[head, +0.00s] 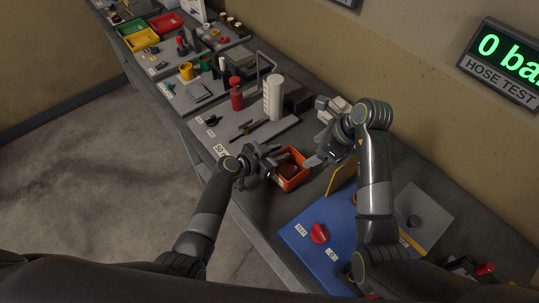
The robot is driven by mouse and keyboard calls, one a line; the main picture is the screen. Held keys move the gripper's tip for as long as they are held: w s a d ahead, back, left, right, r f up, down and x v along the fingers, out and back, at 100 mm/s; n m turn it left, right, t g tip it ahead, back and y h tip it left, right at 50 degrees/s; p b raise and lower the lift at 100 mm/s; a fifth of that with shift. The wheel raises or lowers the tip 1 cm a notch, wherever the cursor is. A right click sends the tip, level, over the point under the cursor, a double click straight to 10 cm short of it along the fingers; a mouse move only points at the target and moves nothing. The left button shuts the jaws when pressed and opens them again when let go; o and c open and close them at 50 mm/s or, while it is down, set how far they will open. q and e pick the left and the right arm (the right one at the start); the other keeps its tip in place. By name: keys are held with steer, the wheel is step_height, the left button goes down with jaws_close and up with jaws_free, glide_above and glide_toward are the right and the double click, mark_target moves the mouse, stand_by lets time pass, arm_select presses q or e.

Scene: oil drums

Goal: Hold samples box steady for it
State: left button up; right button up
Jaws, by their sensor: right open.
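The samples box is a small open orange box (304,180) on the workbench, in the middle of the head view. Something brown lies inside it. My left gripper (272,158) is at the box's left side, with its fingers at or over the rim. I cannot tell whether the fingers are closed on the wall. My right gripper (318,153) is open, just right of the box and near its upper right corner. Its fingers point left, and I see nothing between them.
A blue panel (311,253) with a red knob (319,233) lies in front of the box. A yellow plate (341,178) stands to its right. Behind are a white cylinder (273,97) and a red bottle (236,94) on a grey board. A wall display (503,58) reads "HOSE TEST".

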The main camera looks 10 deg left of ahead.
arm_select(q)
steer(key=v, duration=1.2)
steer(key=shift+f, duration=0.1)
